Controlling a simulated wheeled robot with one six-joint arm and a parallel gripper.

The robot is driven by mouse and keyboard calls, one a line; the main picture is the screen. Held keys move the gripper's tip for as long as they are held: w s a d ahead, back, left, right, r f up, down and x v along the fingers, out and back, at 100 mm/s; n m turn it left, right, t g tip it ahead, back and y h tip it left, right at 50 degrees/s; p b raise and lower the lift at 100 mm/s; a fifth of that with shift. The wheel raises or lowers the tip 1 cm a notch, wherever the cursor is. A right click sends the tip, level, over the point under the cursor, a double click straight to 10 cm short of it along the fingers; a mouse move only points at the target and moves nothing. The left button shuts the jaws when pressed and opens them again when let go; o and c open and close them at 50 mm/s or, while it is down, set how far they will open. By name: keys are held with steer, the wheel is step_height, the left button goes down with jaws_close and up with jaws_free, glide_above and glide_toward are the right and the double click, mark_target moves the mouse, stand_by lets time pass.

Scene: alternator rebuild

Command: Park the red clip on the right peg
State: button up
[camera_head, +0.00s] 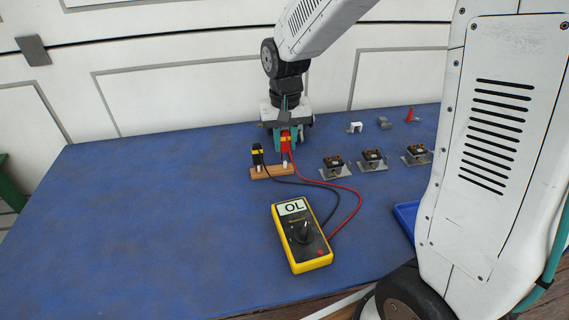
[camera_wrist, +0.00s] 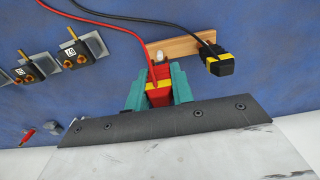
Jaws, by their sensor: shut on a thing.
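My gripper (camera_head: 286,145) is shut on the red clip (camera_head: 286,137), which has a yellow band and a red lead. In the wrist view the red clip (camera_wrist: 158,92) sits between the teal fingers (camera_wrist: 158,96). The wooden peg block (camera_head: 272,172) lies on the blue mat just below my gripper. The right peg (camera_head: 285,164) shows white and bare under the red clip, with a small gap visible. It also shows in the wrist view (camera_wrist: 158,54) beyond the clip. The black clip (camera_head: 257,152) stands upright at the left end of the block and hides its peg.
A yellow multimeter (camera_head: 302,236) reading OL lies in front, with red and black leads running to the clips. Several brush-holder parts on metal plates (camera_head: 333,168) stand to the right. A blue tray (camera_head: 405,215) is partly hidden. The left of the mat is clear.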

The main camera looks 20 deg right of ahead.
steer(key=shift+f, duration=0.1)
steer(key=shift+f, duration=1.05)
steer(key=o, duration=0.8)
step_height(320, 180, up, 8)
steer(key=shift+r, duration=0.25)
